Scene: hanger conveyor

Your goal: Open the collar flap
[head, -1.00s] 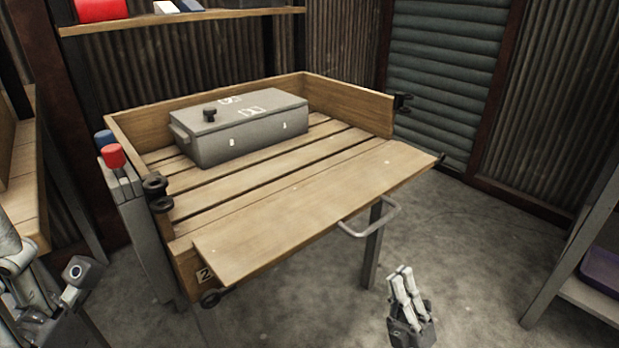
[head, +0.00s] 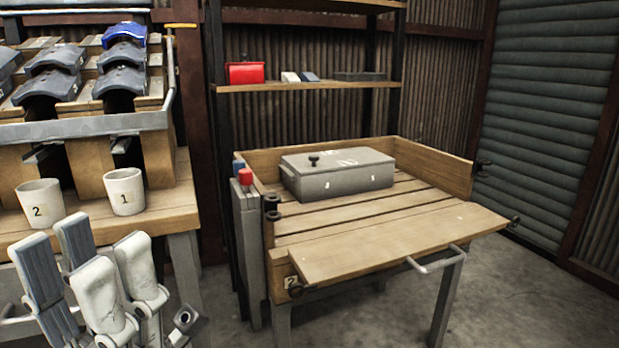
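The wooden collar (head: 425,164) stands on a slatted bench in the head view. Its front flap (head: 400,243) is folded down and outward, lying nearly level past the bench's front edge. A grey handle (head: 437,262) shows below the flap's front edge. Dark latch parts show at the left front corner (head: 271,206), the right wall end (head: 482,167) and the flap's ends. My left gripper (head: 82,245) is at the lower left, open and empty, with a gap between its fingers. It is well left of the flap, touching nothing of it. My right gripper is out of view.
A grey lidded box (head: 340,181) sits inside the collar. A rack with dark curved parts (head: 123,82) and two numbered cups, one marked 2 (head: 41,203) and one marked 1 (head: 124,191), stands at left. A shelf (head: 310,87) is behind. Floor at front right is clear.

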